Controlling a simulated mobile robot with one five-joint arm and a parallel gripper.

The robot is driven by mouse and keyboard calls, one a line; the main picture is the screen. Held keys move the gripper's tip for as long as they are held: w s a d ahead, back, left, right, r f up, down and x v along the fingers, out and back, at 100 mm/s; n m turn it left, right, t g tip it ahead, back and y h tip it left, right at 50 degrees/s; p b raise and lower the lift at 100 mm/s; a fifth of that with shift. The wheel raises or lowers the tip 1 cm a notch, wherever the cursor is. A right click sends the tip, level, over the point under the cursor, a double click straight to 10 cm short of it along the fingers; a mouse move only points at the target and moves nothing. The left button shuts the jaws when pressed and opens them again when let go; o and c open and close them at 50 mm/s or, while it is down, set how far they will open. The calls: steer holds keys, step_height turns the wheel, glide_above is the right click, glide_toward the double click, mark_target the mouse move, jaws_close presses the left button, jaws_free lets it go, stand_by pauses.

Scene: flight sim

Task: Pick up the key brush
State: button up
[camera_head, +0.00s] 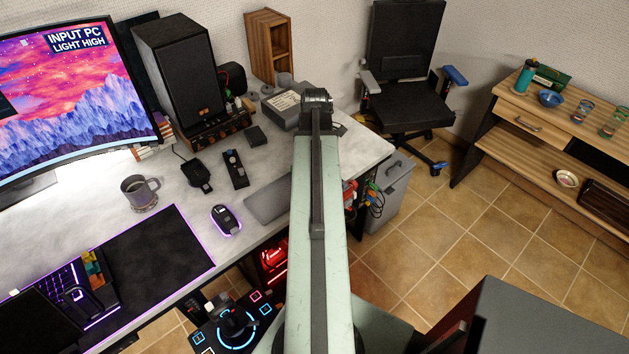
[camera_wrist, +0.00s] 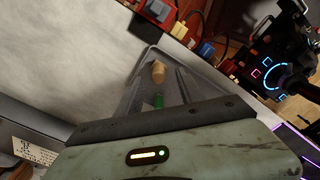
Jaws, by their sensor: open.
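In the wrist view a small object with a tan, wooden-looking end (camera_wrist: 158,71) and a green part lies between my gripper's fingers; it appears to be the key brush. My gripper (camera_wrist: 162,86) is open, with a grey finger on each side of it. I cannot tell whether either finger touches it. Its lower end is hidden behind the gripper body. A flat grey panel (camera_wrist: 205,78) lies beneath or behind the fingers. In the head view my arm hides the gripper and the brush.
A flat grey panel (camera_head: 268,201) lies near the white desk's (camera_head: 190,225) front edge. A mouse (camera_head: 226,219), a mug (camera_head: 140,191) and a speaker (camera_head: 178,72) stand left of my arm. A joystick panel (camera_head: 236,322) is in front. Tiled floor (camera_head: 430,235) is open to the right.

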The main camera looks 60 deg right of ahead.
step_height(320, 180, down, 5)
steer(key=b, duration=0.5)
steer(key=shift+w+d+f, duration=0.1)
steer(key=shift+f, duration=0.1)
steer(key=shift+r, duration=0.2)
jaws_close()
step_height(320, 180, up, 10)
steer(key=p, duration=1)
steer(key=shift+r, duration=0.15)
